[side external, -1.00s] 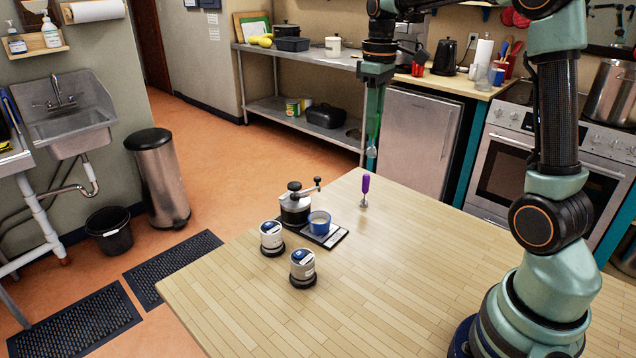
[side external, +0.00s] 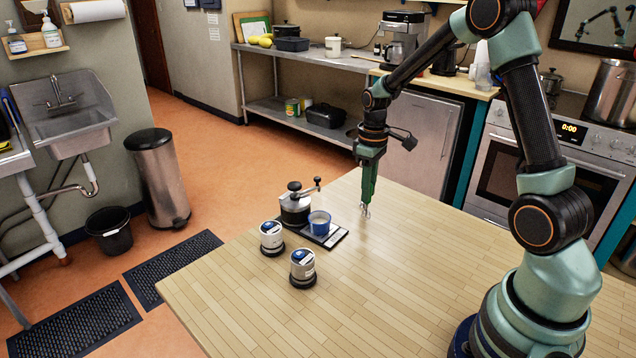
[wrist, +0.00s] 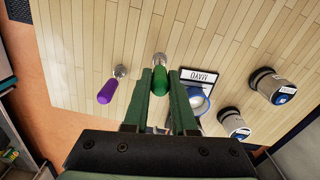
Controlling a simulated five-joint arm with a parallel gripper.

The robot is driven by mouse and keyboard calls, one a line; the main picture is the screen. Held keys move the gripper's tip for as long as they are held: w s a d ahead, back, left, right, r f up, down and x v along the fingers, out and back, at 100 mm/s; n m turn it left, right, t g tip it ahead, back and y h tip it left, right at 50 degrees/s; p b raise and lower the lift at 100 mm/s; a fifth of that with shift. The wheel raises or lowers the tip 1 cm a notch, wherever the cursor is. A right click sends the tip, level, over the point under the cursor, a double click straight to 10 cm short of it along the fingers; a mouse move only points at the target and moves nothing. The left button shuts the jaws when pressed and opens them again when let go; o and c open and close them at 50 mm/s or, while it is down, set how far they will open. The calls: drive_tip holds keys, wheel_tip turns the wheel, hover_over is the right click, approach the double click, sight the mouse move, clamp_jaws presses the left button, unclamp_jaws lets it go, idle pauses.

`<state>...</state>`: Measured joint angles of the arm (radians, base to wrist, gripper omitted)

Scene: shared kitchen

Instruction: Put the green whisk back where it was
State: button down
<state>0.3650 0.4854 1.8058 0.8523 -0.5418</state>
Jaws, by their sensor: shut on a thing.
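My gripper (side external: 368,180) points down over the far edge area of the wooden table in the side external view. In the wrist view my gripper (wrist: 164,85) is shut on the green handle of the green whisk (wrist: 160,80), whose wire head extends past the fingertips. In the side external view wires show just below the fingers, close to the tabletop; I cannot tell whether they touch it. A purple-handled whisk (wrist: 107,92) stands just left of the green one in the wrist view. Its handle is hidden behind my gripper in the side external view.
A blue cup (side external: 319,222) stands by a black-framed label plate (side external: 337,237) marked MAYO. A grinder (side external: 295,208) and two lidded jars (side external: 271,238) (side external: 303,265) stand nearby. The table (side external: 400,290) is clear on its right and near parts.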

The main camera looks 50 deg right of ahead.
drive_tip(key=shift+f, duration=1.25)
drive_tip(key=shift+f, duration=0.15)
drive_tip(key=c, duration=0.7)
unclamp_jaws()
